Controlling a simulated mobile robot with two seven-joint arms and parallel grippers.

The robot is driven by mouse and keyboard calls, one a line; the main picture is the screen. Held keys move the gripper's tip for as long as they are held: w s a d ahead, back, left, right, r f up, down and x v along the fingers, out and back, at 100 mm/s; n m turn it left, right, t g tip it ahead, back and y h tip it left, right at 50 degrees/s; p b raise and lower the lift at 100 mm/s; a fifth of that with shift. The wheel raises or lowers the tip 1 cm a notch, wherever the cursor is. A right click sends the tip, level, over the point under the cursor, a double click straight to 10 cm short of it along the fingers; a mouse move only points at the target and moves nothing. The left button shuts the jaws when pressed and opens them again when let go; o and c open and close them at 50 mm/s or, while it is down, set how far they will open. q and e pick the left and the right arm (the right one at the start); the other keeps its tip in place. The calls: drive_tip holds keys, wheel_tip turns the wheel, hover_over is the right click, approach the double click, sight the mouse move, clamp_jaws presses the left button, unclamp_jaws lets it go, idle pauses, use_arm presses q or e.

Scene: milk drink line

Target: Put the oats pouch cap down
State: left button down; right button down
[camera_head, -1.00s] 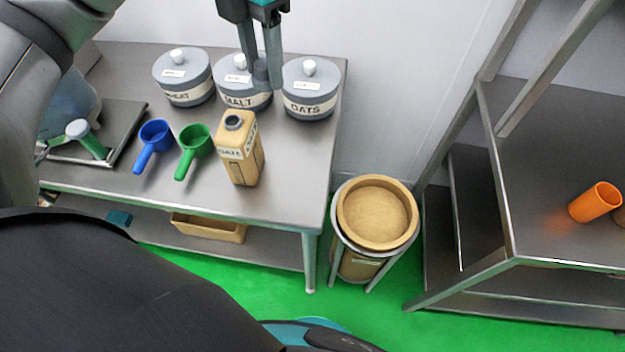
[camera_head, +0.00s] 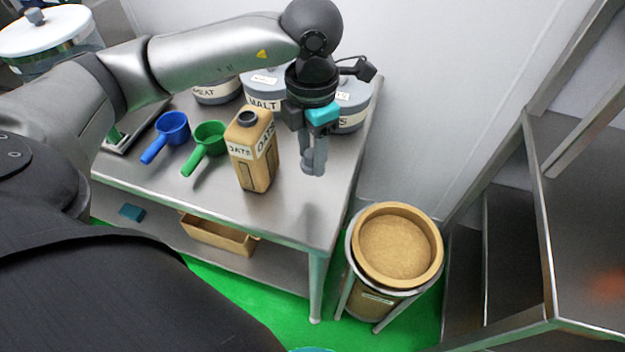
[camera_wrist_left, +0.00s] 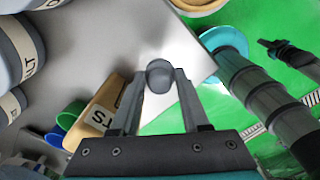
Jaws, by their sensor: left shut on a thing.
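The oats pouch (camera_head: 253,160) is a tan carton standing upright on the steel table, with its dark round spout open on top. My left gripper (camera_head: 312,168) hangs over the table just right of the pouch. It is shut on the small grey oats pouch cap (camera_head: 309,167). In the left wrist view the cap (camera_wrist_left: 159,76) sits between the two fingertips, with bare table behind it. The pouch (camera_wrist_left: 98,115) shows at the left there, partly behind a finger. My right gripper cannot be made out in the head view.
Lidded wheat, malt and oats tubs (camera_head: 262,88) line the back; my arm partly hides them. A blue scoop (camera_head: 172,127) and a green scoop (camera_head: 209,137) lie left of the pouch. A round tan bin (camera_head: 397,246) stands right of the table. The table's front right is bare.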

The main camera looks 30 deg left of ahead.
sight(312, 152)
use_arm(q)
wheel_tip(312, 152, down, 8)
drive_tip(key=shift+r+b, duration=0.25)
drive_tip(key=shift+b, duration=0.3)
use_arm(e)
drive_tip(key=shift+f, duration=0.7)
use_arm(q)
drive_tip(key=shift+f, duration=0.2)
use_arm(e)
drive_tip(key=shift+w+f, duration=0.1)
drive_tip(key=shift+f, duration=0.05)
use_arm(q)
drive_tip(key=c, duration=0.8)
unclamp_jaws()
drive_tip(key=o, duration=0.3)
drive_tip(key=shift+o, duration=0.5)
use_arm(e)
drive_tip(key=shift+w+d, duration=0.3)
drive_tip(key=shift+d, duration=0.2)
use_arm(q)
drive_tip(key=shift+r, duration=0.15)
